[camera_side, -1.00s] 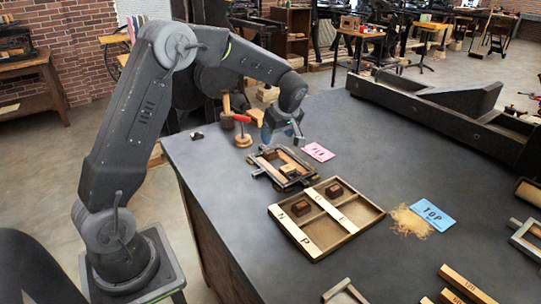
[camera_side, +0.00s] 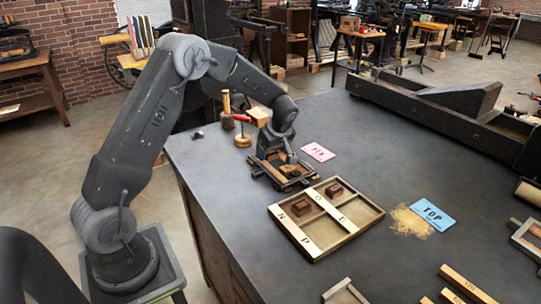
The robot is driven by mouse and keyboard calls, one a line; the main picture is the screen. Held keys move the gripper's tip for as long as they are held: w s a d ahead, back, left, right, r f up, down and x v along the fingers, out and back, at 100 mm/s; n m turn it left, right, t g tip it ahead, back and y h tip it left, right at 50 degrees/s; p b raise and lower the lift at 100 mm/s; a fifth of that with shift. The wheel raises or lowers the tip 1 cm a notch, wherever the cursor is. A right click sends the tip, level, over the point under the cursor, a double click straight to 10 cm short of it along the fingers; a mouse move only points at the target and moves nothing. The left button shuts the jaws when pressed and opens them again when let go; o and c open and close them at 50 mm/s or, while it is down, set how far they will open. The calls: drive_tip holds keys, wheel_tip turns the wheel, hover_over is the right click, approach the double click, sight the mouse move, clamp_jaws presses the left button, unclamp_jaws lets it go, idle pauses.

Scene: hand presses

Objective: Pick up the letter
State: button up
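My gripper (camera_side: 289,158) points down over the small dark composing frame (camera_side: 262,172), at or just above the letter block inside it. A wooden letter block (camera_side: 290,171) shows partly below the fingertips. The fingers are too small and dark to tell whether they are open or touching the block.
A pink card (camera_side: 318,152) lies right of the frame. A blue card marked TOP (camera_side: 432,215) lies beside straw-coloured shreds (camera_side: 411,222). A long dark press bed (camera_side: 440,108) fills the far right.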

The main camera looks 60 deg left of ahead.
drive_tip(key=shift+s+a+f, duration=0.1)
drive_tip(key=shift+s+f, duration=0.1)
drive_tip(key=shift+f, duration=0.2)
drive_tip(key=c, duration=0.8)
drive_tip(key=shift+c, duration=0.9)
